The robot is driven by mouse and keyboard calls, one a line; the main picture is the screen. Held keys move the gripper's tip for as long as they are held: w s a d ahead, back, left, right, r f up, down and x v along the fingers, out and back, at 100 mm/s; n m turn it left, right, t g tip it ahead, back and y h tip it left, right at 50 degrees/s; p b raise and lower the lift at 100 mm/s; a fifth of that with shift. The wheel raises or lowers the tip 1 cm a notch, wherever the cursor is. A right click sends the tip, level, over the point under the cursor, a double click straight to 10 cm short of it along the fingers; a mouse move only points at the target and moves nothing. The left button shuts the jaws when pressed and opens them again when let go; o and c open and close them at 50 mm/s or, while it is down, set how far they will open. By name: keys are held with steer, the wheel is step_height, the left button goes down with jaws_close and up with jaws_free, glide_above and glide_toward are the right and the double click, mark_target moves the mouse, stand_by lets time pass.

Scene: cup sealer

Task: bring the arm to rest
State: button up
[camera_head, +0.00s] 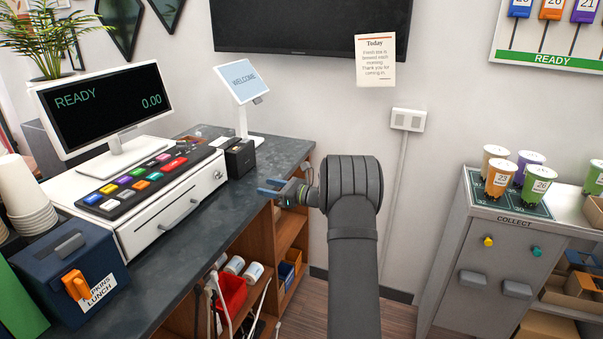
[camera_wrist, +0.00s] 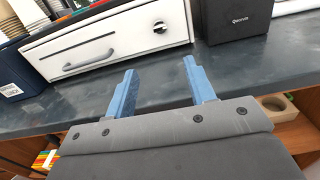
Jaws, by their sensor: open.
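My gripper (camera_head: 270,188) is at the front edge of the dark counter (camera_head: 215,212), at the end of my dark grey arm. In the wrist view my gripper (camera_wrist: 158,85) shows two blue fingers set wide apart, with nothing between them. The fingers point toward the white cash drawer (camera_wrist: 105,40) and the small black printer box (camera_wrist: 237,20). I cannot tell whether the fingertips touch the counter.
The register screen (camera_head: 103,108) and keypad stand on the counter at left, with the welcome sign (camera_head: 241,80) behind. Open shelves (camera_head: 283,245) lie below the counter. At right is the collect stand (camera_head: 500,218) with several lidded cups. Floor shows between.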

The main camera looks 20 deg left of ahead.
mark_target(222, 176)
steer(key=a, duration=1.7)
steer(key=shift+a, duration=0.25)
